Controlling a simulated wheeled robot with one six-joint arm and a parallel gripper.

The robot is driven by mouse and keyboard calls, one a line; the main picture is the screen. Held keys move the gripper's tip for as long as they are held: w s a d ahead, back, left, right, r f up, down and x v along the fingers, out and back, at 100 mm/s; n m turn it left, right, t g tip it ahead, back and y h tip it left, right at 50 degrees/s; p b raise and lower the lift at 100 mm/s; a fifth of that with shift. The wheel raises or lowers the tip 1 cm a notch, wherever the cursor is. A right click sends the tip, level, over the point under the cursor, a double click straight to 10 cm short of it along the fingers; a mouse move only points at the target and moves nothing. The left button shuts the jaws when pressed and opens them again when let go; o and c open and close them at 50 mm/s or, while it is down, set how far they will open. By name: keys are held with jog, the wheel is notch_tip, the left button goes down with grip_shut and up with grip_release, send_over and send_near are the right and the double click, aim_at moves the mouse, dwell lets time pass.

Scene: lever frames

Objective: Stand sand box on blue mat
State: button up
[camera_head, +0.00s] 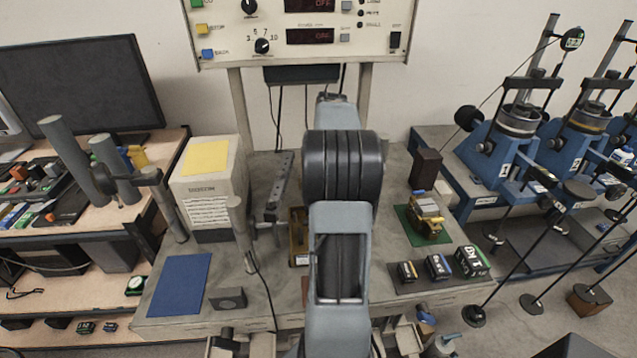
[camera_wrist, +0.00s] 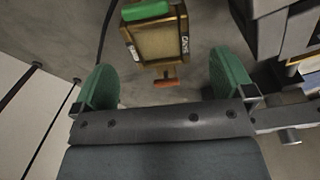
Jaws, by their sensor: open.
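The blue mat (camera_head: 178,282) lies flat and bare at the front left of the grey bench. A brownish box (camera_head: 298,238) with a small white label stands mid-bench, partly hidden behind my arm. It appears to be the sand box; the lettering is too small to be sure. In the wrist view a tan, brown-framed box (camera_wrist: 163,42) with a green piece and an orange tab lies ahead of the fingers. My gripper (camera_wrist: 165,78) is open, its green fingers apart and nothing between them. In the head view my arm hides the gripper.
A green mat (camera_head: 408,228) bearing a brass device and several dark weights (camera_head: 438,267) occupy the bench's right side.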

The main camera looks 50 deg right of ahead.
jog(key=shift+w+a+f+p, duration=0.1)
jog(key=shift+w+f+p, duration=0.1)
jog(key=shift+f, duration=1.55)
jog(key=shift+w+f+p, duration=0.1)
jog(key=shift+w+f, duration=0.1)
jog(key=shift+f, duration=1.55)
jog(key=c, duration=1.6)
jog(key=shift+r, duration=0.1)
jog(key=shift+r, duration=0.1)
notch_tip(320, 180, up, 18)
jog(key=shift+f+p, duration=0.15)
jog(key=shift+p, duration=0.25)
